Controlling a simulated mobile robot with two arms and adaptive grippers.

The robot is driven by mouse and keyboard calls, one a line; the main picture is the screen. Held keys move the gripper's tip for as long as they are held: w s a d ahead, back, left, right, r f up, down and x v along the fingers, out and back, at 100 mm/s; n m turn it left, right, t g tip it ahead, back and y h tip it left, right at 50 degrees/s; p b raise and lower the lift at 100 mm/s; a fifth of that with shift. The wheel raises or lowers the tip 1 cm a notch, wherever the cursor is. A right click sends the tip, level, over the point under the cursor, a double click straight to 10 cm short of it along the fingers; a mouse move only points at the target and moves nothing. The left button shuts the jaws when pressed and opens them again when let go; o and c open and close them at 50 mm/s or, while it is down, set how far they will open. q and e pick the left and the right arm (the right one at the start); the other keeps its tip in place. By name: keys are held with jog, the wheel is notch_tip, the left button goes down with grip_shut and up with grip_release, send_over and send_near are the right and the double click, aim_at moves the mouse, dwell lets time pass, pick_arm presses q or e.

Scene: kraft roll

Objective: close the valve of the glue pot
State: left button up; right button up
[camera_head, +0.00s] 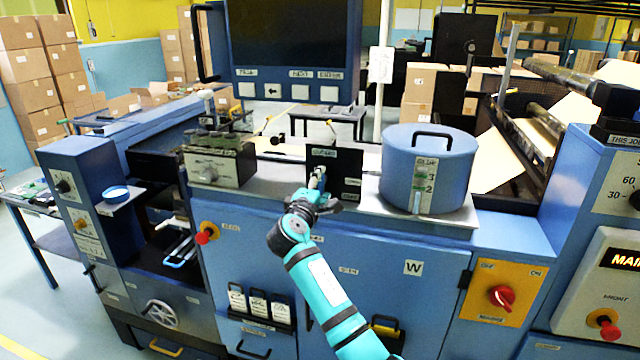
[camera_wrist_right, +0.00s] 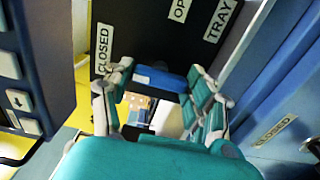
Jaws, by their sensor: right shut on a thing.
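The glue pot (camera_head: 428,165) is a blue lidded drum with a black handle and a level scale, upright on the machine's top. Left of it stands a black valve panel (camera_head: 347,163). In the right wrist view the panel (camera_wrist_right: 150,40) bears labels reading CLOSED, OPEN and TRAY. My right gripper (camera_head: 318,187) is at the front of this panel, shut on the valve's blue handle (camera_wrist_right: 160,78), which shows between the fingers (camera_wrist_right: 160,95). The fingers hide much of the valve, so I cannot tell its exact setting. My left gripper is not in view.
A hanging screen (camera_head: 290,40) with buttons is above and behind the panel. A grey box (camera_head: 218,163) stands left of it on the machine's top. A red knob (camera_head: 501,297) on a yellow plate is at the lower right. Bare top lies between panel and pot.

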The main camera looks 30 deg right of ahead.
dwell(0.3)
jog(key=o, duration=1.2)
jog(key=v, duration=1.2)
